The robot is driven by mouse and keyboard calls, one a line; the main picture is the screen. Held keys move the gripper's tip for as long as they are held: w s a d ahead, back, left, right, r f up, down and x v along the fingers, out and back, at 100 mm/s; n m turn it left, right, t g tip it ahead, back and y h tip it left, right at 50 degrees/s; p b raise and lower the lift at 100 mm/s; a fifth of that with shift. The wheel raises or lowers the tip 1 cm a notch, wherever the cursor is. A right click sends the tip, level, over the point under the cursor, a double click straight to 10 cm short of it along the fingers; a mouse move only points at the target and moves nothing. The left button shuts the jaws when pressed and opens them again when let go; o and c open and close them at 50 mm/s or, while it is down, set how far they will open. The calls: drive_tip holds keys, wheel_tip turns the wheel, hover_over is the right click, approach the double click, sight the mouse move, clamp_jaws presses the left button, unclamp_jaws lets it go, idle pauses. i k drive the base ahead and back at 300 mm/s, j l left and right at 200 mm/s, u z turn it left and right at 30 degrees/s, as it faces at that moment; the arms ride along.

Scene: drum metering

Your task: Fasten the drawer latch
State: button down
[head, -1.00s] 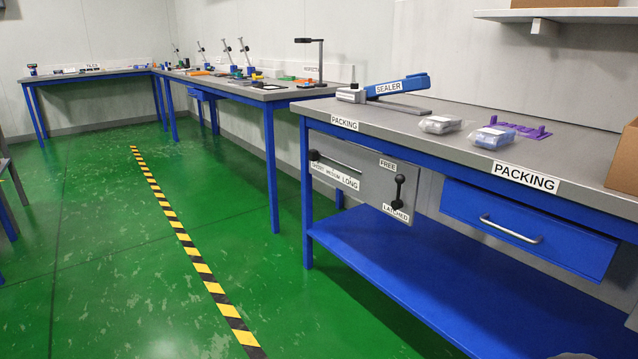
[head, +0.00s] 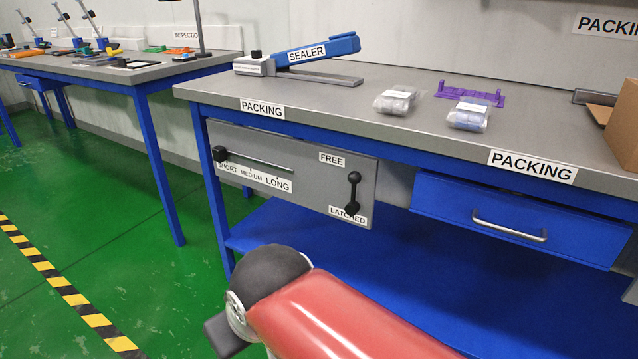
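The drawer latch is a black lever (head: 353,192) on a grey panel (head: 303,192) under the packing bench. It stands about upright, with a rounded end near the FREE label (head: 332,158) and a thicker end at the LATCHED label (head: 347,215). I cannot tell which end is the pivot. The blue drawer (head: 460,213) with a silver handle (head: 510,227) is to its right and looks shut or nearly so. My red arm shows at the bottom, in front of the bench and apart from the latch. My gripper is not in view.
A slider (head: 221,154) marked SHORT, MEDIUM, LONG is on the same panel, left of the latch. The bench top (head: 300,98) holds a sealer (head: 318,50), two clear packets, a purple rack (head: 471,95) and a cardboard box (head: 622,125). Green floor at left is clear.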

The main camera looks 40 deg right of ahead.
sight(354, 177)
drive_tip(key=i+j+z, duration=0.1)
drive_tip(key=i+z, duration=0.25)
drive_tip(key=i+j+z, duration=0.2)
drive_tip(key=i+z, duration=0.15)
drive_tip(key=i+j+z, duration=0.1)
drive_tip(key=z, duration=0.35)
drive_tip(key=i+j+z, duration=0.2)
drive_tip(key=z, duration=0.25)
drive_tip(key=i+j+z, duration=0.2)
drive_tip(key=z, duration=0.25)
drive_tip(key=i+j+z, duration=0.1)
drive_tip(key=j+z, duration=0.15)
drive_tip(key=z, duration=0.2)
drive_tip(key=j+z, duration=0.3)
drive_tip(key=z, duration=0.15)
drive_tip(key=i+j+z, duration=0.1)
drive_tip(key=j+z, duration=0.2)
drive_tip(key=z, duration=0.2)
drive_tip(key=j+z, duration=0.7)
drive_tip(key=z, duration=0.25)
drive_tip(key=k+l+z, duration=0.15)
drive_tip(key=k, duration=0.3)
drive_tip(key=k+l+z, duration=0.2)
drive_tip(key=k+l, duration=0.25)
